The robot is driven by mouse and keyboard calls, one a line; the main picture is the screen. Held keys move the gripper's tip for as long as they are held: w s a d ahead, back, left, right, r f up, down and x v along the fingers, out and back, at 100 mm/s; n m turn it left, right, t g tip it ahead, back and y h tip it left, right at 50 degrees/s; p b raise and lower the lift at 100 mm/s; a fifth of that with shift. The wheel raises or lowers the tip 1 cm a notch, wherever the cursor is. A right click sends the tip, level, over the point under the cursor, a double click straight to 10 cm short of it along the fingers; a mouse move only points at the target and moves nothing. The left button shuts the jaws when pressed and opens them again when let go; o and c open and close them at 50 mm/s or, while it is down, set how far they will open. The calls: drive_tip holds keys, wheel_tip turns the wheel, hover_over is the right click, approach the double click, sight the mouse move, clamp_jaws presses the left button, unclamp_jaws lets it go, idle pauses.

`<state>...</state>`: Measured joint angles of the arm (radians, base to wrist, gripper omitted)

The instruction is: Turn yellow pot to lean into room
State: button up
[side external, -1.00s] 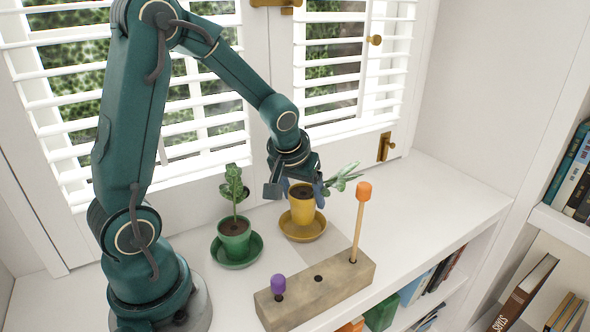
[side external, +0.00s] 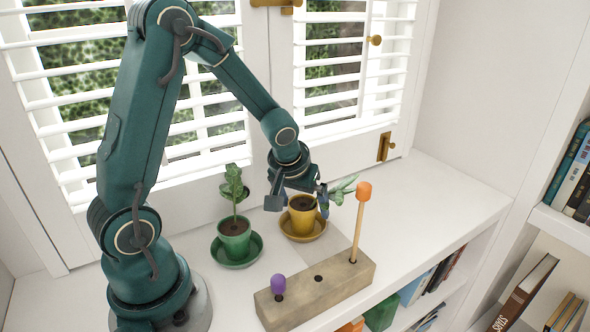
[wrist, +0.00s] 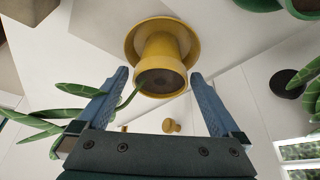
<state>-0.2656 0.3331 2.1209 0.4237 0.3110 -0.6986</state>
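The yellow pot (side external: 301,218) stands upright in its yellow saucer (side external: 318,236) on the white shelf. Its plant (side external: 343,188) leans to the right in the side view. In the wrist view the pot (wrist: 162,52) shows between my fingers, and its leaves (wrist: 80,90) reach out past the left finger. My gripper (side external: 297,198) is at the pot's rim on the window side. In the wrist view my gripper (wrist: 160,77) is open, with a small gap between each finger and the rim.
A green pot (side external: 235,240) with an upright plant stands in a green saucer to the left. A wooden block (side external: 318,290) in front holds a purple peg (side external: 278,283) and a tall orange-topped peg (side external: 362,215). Shuttered windows (side external: 205,120) stand close behind. The shelf at right is clear.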

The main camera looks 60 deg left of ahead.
sight(300, 211)
drive_tip(key=shift+v, duration=2.55)
drive_tip(key=s+d+r+m+t+h, duration=0.2)
drive_tip(key=s+d+r+m+t, duration=0.15)
drive_tip(key=s+d+r, duration=0.45)
drive_tip(key=s+m, duration=0.1)
drive_tip(key=s+d+m+g, duration=0.1)
drive_tip(key=s, duration=0.1)
drive_tip(key=s+d+f+m+g, duration=0.1)
drive_tip(key=shift+s+h, duration=0.25)
drive_tip(key=shift+h, duration=0.05)
